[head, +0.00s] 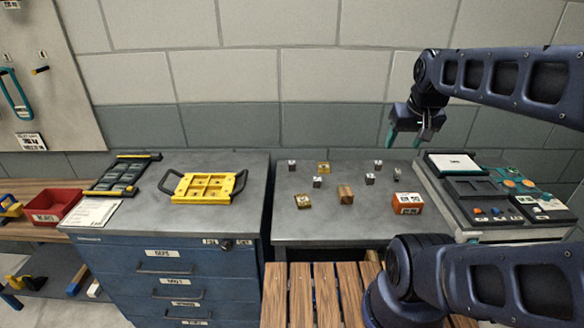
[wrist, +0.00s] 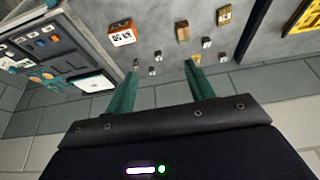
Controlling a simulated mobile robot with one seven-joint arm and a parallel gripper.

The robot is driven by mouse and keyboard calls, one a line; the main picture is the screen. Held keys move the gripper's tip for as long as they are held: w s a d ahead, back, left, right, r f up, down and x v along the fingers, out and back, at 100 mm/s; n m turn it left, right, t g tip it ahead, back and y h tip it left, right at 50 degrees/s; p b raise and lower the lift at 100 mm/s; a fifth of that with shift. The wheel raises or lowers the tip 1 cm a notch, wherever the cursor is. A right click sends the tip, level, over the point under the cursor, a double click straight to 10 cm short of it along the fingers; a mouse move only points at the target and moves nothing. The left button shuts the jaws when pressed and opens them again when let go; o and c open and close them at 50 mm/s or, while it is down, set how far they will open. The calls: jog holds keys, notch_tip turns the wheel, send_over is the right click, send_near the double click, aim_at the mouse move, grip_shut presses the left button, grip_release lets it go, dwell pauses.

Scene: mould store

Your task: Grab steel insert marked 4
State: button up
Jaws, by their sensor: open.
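Several small steel inserts stand apart on the grey bench: far left (head: 292,165), left of centre (head: 317,181), right of centre at the back (head: 378,165) and nearer (head: 370,178), and far right (head: 397,174). Their marks are too small to read, so I cannot tell which is 4. In the wrist view, inserts show between the fingers (wrist: 157,56) (wrist: 153,71), by the left fingertip (wrist: 135,65), and to the right (wrist: 207,43) (wrist: 221,56). My gripper (head: 406,140) is open and empty above the bench's back right; its teal fingers (wrist: 162,70) are spread.
Brass-coloured pieces (head: 323,167) (head: 303,201), a wooden block (head: 345,194) and an orange labelled box (head: 408,203) share the bench. A dark console (head: 470,190) stands at right. A yellow handled frame (head: 205,187) lies on the blue cabinet at left. A block wall stands behind.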

jog(key=n+g+h, duration=0.4)
jog(key=n+h, duration=0.1)
jog(key=n, duration=1.4)
send_over(292, 163)
jog(key=a, duration=0.4)
notch_tip(292, 163, down, 24)
jog(key=r, duration=0.1)
jog(key=shift+y, duration=0.3)
jog(key=shift+x, duration=5.35)
grip_shut()
